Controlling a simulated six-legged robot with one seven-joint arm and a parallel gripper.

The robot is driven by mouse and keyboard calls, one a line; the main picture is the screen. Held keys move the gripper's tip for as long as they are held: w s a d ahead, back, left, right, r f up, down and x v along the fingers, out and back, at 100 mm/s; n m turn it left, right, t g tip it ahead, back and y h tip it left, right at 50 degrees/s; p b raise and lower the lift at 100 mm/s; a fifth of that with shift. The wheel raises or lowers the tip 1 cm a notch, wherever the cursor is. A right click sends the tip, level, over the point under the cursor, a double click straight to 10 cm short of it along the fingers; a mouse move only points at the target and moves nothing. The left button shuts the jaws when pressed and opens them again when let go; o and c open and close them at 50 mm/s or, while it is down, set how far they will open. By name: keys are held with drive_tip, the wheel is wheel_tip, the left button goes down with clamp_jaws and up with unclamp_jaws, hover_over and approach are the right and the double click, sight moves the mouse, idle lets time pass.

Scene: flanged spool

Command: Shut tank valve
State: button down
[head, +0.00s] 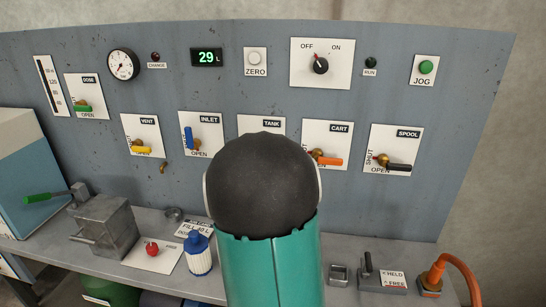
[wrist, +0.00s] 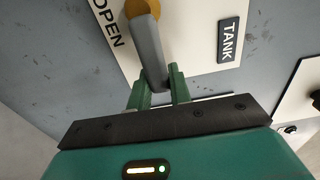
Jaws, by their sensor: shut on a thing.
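The tank valve's white plate shows in the head view (head: 248,124), with its TANK label at the top. My arm hides its handle there. In the wrist view the grey handle (wrist: 149,50) reaches from a brass hub (wrist: 141,8) at the top edge down between my green fingers. It lies roughly alongside the word OPEN, pointing sideways across the plate (wrist: 187,30). My gripper (wrist: 158,80) is shut on the handle's outer end. The gripper is hidden in the head view.
The inlet valve (head: 190,138) with an upright blue handle is left of the tank plate; the cart valve (head: 326,158) with an orange handle is right. A display (head: 207,57) reads 29 L. A blue-and-white bottle (head: 199,254) stands on the bench below.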

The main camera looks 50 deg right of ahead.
drive_tip(key=c, duration=1.3)
unclamp_jaws()
drive_tip(key=v, duration=1.4)
drive_tip(key=shift+d, duration=0.1)
